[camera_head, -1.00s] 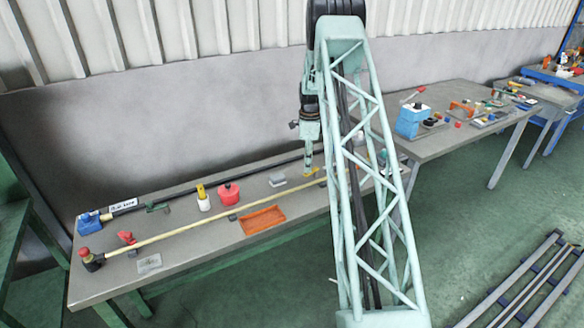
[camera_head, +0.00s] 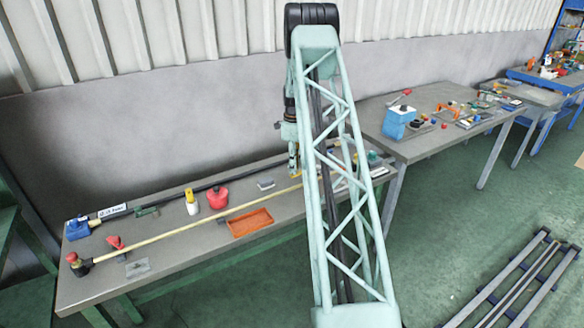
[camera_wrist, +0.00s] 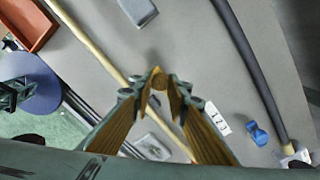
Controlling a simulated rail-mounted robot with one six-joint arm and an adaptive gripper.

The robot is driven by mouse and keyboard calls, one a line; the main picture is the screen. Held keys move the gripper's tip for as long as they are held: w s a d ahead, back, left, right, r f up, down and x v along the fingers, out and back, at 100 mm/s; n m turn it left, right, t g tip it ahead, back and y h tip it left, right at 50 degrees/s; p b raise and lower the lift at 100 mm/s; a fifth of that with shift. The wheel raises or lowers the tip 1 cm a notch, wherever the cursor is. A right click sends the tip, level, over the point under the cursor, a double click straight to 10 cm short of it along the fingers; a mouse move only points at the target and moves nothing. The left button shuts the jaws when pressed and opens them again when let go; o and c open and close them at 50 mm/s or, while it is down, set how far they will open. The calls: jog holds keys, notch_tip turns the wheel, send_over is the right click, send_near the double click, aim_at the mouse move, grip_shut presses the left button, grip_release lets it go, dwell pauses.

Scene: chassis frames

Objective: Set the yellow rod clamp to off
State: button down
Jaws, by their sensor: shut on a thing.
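A long pale yellow rod (camera_head: 188,231) runs along the front of the near workbench; it also shows in the wrist view (camera_wrist: 102,58). A small red-handled fitting (camera_head: 115,243) stands beside it near its left end. My gripper (camera_wrist: 160,78) has its tan fingertips closed on a small brown-tan piece. The fingers hide most of this piece, and I cannot tell whether it is part of the rod's clamp. In the head view my gripper (camera_head: 294,158) is low over the right part of the bench, partly behind my arm.
An orange tray (camera_head: 250,223), a red container (camera_head: 217,198) and a yellow-topped white bottle (camera_head: 191,203) stand on the bench. A dark rod (camera_wrist: 252,62) lies behind.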

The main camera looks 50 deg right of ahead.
jog(key=c, duration=2.5)
grip_release()
jog(key=shift+r, duration=0.15)
notch_tip(320, 180, up, 12)
